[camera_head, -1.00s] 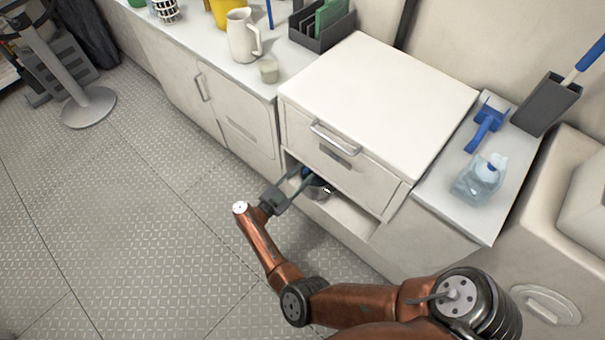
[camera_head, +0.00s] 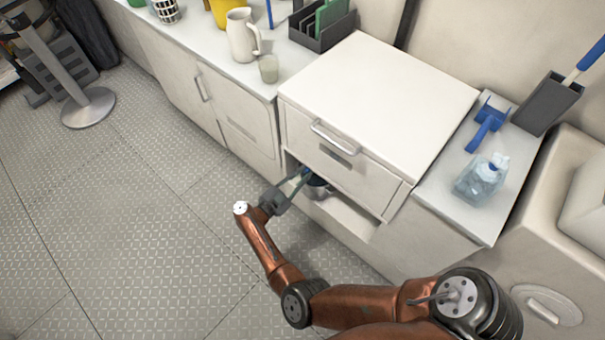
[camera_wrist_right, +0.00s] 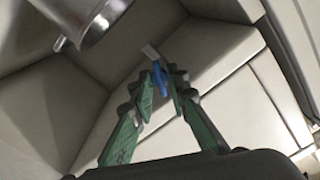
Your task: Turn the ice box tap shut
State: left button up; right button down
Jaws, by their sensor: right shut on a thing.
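The ice box (camera_head: 380,95) is a white cabinet with a bar handle on its front and an open recess below. My right gripper (camera_head: 304,175) reaches into the left end of this recess. In the right wrist view, its green-padded fingers (camera_wrist_right: 160,80) are shut on the blue tap lever (camera_wrist_right: 158,78), with a pale metal stub just beyond. In the head view the tap is mostly hidden by the gripper and the ice box front. A shiny metal vessel (camera_wrist_right: 95,22) is at the upper left of the wrist view, apart from the fingers. My left gripper is not in view.
A white jug (camera_head: 241,36) and a small cup (camera_head: 268,69) stand on the counter left of the ice box. A blue scoop (camera_head: 487,122) and a clear bottle (camera_head: 480,180) are to its right.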

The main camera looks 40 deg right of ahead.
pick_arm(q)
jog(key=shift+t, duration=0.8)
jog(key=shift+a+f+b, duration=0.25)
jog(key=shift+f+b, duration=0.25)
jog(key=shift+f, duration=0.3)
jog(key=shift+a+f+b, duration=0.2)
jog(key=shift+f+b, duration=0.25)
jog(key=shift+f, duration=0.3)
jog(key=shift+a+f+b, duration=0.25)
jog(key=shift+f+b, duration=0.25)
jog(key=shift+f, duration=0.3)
pick_arm(e)
jog(key=shift+m, duration=6.1)
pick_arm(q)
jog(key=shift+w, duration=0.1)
pick_arm(e)
jog(key=c, duration=1.8)
grip_release()
jog(key=shift+c, duration=0.2)
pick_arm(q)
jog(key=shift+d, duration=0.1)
pick_arm(e)
jog(key=a, duration=0.8)
jog(key=shift+s, duration=0.35)
